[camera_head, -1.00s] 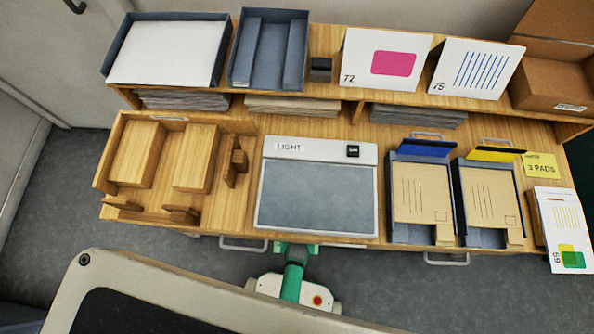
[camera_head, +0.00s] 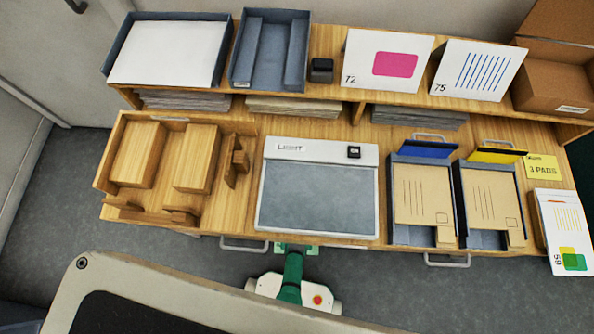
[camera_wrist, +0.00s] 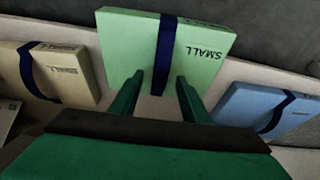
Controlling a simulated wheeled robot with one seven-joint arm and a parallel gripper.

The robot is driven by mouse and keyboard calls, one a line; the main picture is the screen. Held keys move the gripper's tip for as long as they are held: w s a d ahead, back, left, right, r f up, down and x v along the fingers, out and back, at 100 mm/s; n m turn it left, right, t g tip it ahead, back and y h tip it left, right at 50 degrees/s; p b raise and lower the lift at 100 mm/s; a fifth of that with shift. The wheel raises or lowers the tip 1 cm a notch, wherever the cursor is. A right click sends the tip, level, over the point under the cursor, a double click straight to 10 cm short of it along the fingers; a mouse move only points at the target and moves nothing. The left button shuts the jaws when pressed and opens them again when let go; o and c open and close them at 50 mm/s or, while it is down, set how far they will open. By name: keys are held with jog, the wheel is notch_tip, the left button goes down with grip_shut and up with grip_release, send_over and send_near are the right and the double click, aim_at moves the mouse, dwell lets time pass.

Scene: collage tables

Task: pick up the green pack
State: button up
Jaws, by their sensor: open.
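The green pack (camera_wrist: 198,50) shows in the wrist view, at the upper middle. It is a pale green flat block with a dark blue band around it and the word SMALL on its face. My gripper (camera_wrist: 160,84) is open, with its two green fingers pointing at the near edge of the pack. The fingertips overlap the pack's lower edge in the picture; I cannot tell if they touch it. The pack does not show in the head view, and neither do my fingertips.
In the wrist view, a tan pack (camera_wrist: 62,75) lies left and a blue pack (camera_wrist: 262,108) right, both banded, on a pale surface. The head view shows a wooden desk with a light pad (camera_head: 317,198), two envelope trays (camera_head: 396,232), a wooden organiser (camera_head: 112,160) and cards (camera_head: 387,65).

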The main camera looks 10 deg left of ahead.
jog(key=shift+w+d+f, duration=0.1)
jog(key=shift+w+f, duration=0.05)
jog(key=shift+f, duration=0.45)
jog(key=shift+a+f, duration=0.2)
jog(key=shift+f, duration=0.05)
jog(key=shift+d, duration=0.1)
grip_shut()
jog(key=shift+w, duration=0.15)
dwell(0.8)
